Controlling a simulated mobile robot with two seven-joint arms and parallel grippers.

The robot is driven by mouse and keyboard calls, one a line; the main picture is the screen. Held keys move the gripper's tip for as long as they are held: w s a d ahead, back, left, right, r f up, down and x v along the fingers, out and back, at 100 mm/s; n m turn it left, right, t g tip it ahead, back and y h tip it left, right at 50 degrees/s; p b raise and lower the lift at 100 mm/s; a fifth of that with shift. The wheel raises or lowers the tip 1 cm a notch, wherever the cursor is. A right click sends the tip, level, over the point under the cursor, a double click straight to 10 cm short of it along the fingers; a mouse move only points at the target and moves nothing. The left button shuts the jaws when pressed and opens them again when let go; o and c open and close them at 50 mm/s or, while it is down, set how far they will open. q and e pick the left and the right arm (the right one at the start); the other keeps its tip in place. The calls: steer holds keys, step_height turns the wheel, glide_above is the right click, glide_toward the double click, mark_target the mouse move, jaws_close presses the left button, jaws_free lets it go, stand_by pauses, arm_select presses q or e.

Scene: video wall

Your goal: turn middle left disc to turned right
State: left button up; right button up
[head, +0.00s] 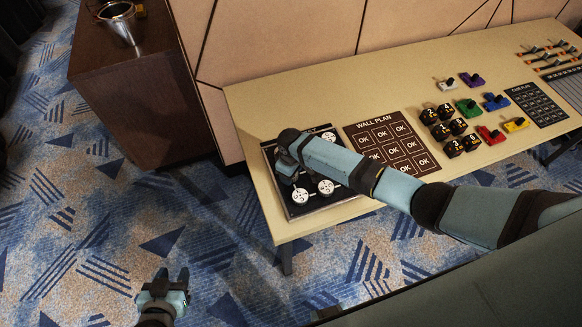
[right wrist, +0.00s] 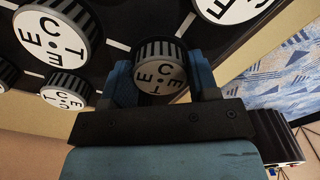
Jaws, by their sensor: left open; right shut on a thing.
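A dark panel (head: 349,192) with white-faced discs lies at the left end of the long table. Two discs show at its near edge, one on the left (head: 300,195) and one on the right (head: 326,186); another (head: 328,136) shows at the far right. My right gripper (head: 286,166) is over the panel's left side and hides the middle left area. In the right wrist view its blue fingers (right wrist: 165,82) are shut on a ridged disc (right wrist: 158,76) whose letters look tilted. My left gripper (head: 172,277) is open and empty above the carpet.
More lettered discs (right wrist: 52,32) sit close around the held one. A brown cabinet (head: 140,110) stands left of the table (head: 285,100); carpet is open in front.

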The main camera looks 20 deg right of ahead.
steer(key=shift+m+p, duration=0.6)
steer(key=shift+m, duration=0.4)
steer(key=o, duration=0.9)
steer(key=shift+r, duration=0.1)
step_height(320, 180, up, 14)
steer(key=shift+f, duration=0.15)
